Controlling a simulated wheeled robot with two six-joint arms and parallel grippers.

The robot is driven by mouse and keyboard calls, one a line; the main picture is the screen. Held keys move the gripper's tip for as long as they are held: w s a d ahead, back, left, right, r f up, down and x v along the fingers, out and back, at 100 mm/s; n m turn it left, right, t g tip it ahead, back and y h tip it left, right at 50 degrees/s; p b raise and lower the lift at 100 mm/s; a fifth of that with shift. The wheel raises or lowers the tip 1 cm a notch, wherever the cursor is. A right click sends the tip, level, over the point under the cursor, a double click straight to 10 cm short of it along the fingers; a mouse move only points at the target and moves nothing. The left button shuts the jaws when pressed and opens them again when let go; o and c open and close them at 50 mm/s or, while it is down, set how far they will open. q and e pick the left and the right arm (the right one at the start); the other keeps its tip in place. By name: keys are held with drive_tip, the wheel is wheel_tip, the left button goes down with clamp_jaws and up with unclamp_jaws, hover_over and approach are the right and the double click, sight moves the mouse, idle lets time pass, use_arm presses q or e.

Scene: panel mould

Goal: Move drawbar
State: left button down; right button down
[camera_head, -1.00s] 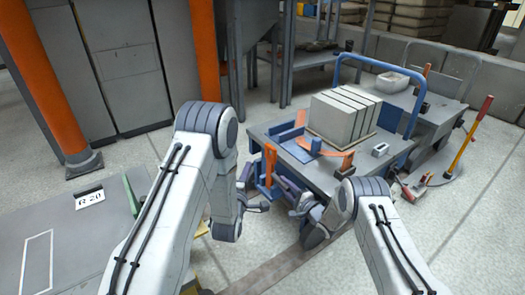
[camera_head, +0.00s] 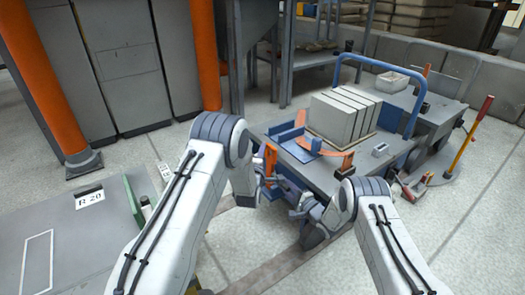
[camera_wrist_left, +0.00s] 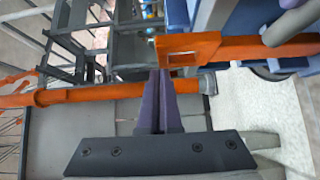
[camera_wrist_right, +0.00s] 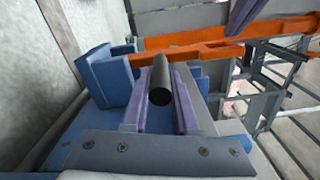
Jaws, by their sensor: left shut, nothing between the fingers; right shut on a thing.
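The orange drawbar (camera_head: 269,160) shows at the front left of the grey cart (camera_head: 375,170), partly hidden by my left arm. In the left wrist view an orange bar (camera_wrist_left: 100,92) crosses behind my left gripper (camera_wrist_left: 160,75), and a slotted orange end (camera_wrist_left: 188,44) lies just beyond its tips. The left fingers are shut together and empty; contact with the orange part cannot be told. In the right wrist view my right gripper (camera_wrist_right: 160,75) is shut on a dark round rod (camera_wrist_right: 160,88). Orange bars (camera_wrist_right: 195,50) run beyond it, near the left fingers.
Grey blocks (camera_head: 338,118) stand on the cart, with a blue rail (camera_head: 380,64) behind them. An orange column (camera_head: 45,80) and grey cabinets (camera_head: 100,65) stand at the left. A grey surface marked R 20 (camera_head: 90,198) is at lower left.

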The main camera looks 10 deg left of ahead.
use_arm(q)
drive_tip(key=shift+d, duration=0.1)
use_arm(e)
drive_tip(key=shift+d, duration=0.15)
use_arm(q)
drive_tip(key=shift+w+d+r, duration=0.1)
drive_tip(key=shift+w+d, duration=0.6)
drive_tip(key=shift+d, duration=0.05)
use_arm(e)
drive_tip(key=c, duration=0.7)
unclamp_jaws()
use_arm(q)
drive_tip(key=shift+a, duration=0.1)
